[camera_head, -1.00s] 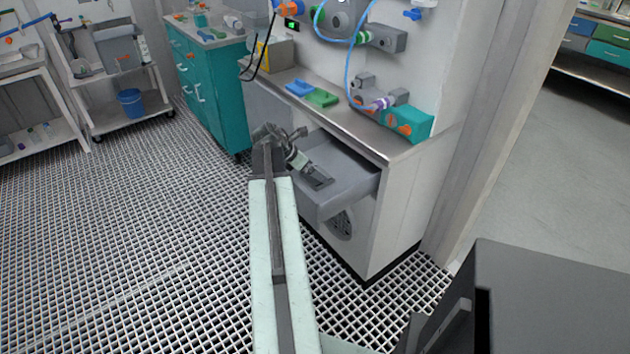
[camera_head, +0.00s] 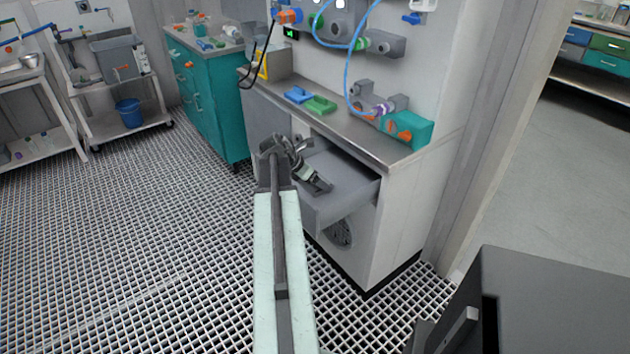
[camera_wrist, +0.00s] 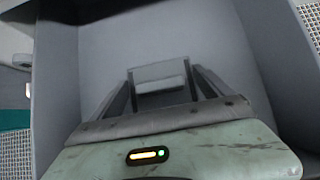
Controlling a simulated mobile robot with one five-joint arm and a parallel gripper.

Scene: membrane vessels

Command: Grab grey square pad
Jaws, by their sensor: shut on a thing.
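In the wrist view a small light grey square pad (camera_wrist: 160,76) sits between the two dark fingers of my gripper (camera_wrist: 163,88). My gripper is shut on it. Around it are the grey floor and walls of an open drawer (camera_wrist: 255,50). In the head view my gripper (camera_head: 320,186) is over the open grey drawer (camera_head: 350,182), pointing down and to the right. The pad cannot be made out in the head view.
Above the drawer is a steel counter (camera_head: 345,138) with a blue pad (camera_head: 297,95), a green pad (camera_head: 320,105) and a teal block with orange parts (camera_head: 407,128). A teal cabinet (camera_head: 205,100) stands to the left. The grid floor (camera_head: 130,240) on the left is clear.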

